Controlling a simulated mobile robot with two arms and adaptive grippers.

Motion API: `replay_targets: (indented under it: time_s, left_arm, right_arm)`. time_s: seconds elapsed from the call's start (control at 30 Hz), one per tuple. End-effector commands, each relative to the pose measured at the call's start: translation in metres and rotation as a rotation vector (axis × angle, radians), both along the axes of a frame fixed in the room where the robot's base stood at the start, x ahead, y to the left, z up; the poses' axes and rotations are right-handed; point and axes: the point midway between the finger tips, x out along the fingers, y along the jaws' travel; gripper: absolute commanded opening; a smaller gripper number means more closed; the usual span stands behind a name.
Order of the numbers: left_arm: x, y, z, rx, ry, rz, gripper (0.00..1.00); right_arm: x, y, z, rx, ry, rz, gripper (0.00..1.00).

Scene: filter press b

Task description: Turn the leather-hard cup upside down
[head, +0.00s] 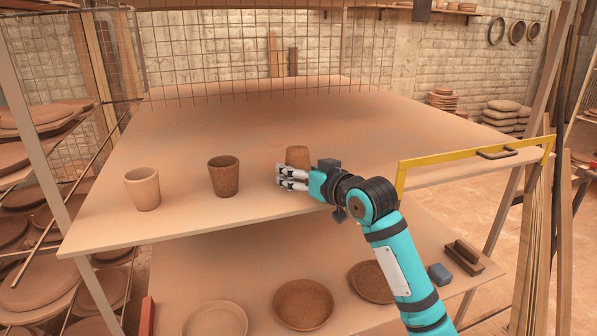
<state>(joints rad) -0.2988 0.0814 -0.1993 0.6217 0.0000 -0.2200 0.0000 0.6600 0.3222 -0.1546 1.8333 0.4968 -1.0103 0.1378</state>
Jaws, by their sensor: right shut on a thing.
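Three clay cups stand in a row along the front of the upper board. The left cup (143,189) is pale and upright. The middle cup (223,176) is dark brown and upright with its mouth up. The right cup (298,156) is mid-brown and partly hidden behind my right gripper (285,179). That gripper is shut on this right cup, low on its near side. I cannot tell clearly whether its mouth is up or down, or which cup is the leather-hard one. My left gripper is not in view.
The upper board (250,125) is clear behind the cups. A wire mesh (250,50) stands at its back. A yellow frame (470,160) rises at the right edge. Racks of plates stand left.

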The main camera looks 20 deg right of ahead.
Motion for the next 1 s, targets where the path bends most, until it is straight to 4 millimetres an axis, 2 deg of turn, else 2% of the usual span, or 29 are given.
replay_targets:
  time_s: [0.23, 0.27, 0.43, 0.77, 0.87, 1.0]
  left_arm:
    - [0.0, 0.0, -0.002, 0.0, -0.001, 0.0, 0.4]
    - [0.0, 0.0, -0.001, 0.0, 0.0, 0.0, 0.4]
    - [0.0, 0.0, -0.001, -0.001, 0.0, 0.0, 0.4]
    - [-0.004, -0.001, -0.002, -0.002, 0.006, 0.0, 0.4]
    - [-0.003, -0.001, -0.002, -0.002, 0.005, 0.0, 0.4]
    - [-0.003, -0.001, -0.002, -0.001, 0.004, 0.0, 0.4]
  right_arm:
    - [0.0, 0.0, -0.004, 0.0, -0.001, 0.0, 0.26]
    - [0.0, 0.0, -0.003, 0.0, -0.001, 0.0, 0.65]
    - [0.0, 0.0, -0.003, 0.0, -0.001, 0.0, 0.87]
    - [-0.002, -0.001, -0.003, -0.001, 0.0, 0.0, 0.88]
    - [-0.011, -0.004, -0.002, -0.002, -0.001, -0.001, 0.88]
    - [-0.035, -0.012, 0.003, -0.002, -0.003, -0.001, 0.88]
